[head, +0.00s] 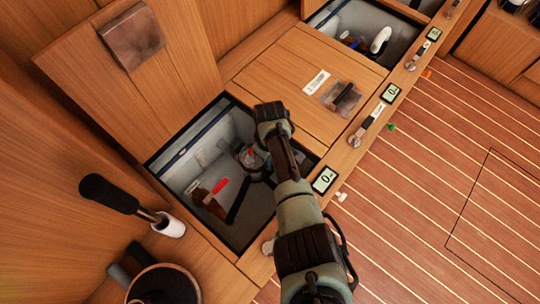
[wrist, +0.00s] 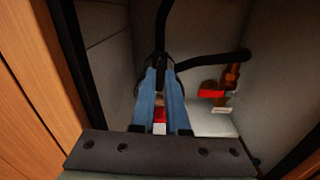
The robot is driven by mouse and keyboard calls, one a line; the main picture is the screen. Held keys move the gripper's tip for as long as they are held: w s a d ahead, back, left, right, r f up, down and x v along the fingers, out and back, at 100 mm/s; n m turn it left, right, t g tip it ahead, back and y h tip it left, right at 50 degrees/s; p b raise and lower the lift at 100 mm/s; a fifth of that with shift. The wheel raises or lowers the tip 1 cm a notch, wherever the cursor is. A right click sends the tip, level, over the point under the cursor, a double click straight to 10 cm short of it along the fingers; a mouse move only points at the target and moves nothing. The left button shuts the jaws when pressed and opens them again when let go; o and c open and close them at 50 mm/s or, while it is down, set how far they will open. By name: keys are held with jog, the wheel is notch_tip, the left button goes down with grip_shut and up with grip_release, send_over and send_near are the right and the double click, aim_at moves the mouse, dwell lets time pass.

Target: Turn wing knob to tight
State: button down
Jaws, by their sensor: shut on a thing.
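My gripper (wrist: 160,72) reaches down into the open locker. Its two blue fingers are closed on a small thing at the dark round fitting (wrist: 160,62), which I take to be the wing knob. The fingers hide most of the knob, so its turn angle cannot be read. A small red and white patch (wrist: 160,120) shows between the fingers. In the head view the grey round fitting (head: 254,158), with a bit of red, sits in the locker beside my wrist. My fingers are hidden there by my arm.
A bronze valve with a red lever (head: 217,187) stands nearby in the locker (head: 240,232); the lever also shows in the wrist view (wrist: 211,94). Black hoses (wrist: 215,60) run from the fitting. An open lid (head: 125,85) leans left. A black-handled tool (head: 110,194) sticks up near the left rim.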

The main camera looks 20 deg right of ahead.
jog(key=shift+s+a+m+p, duration=0.1)
jog(key=shift+m+p, duration=0.25)
jog(key=shift+m, duration=1.35)
jog(key=c, duration=0.9)
grip_release()
jog(key=shift+r, duration=0.1)
notch_tip(320, 180, up, 13)
jog(key=p, duration=0.8)
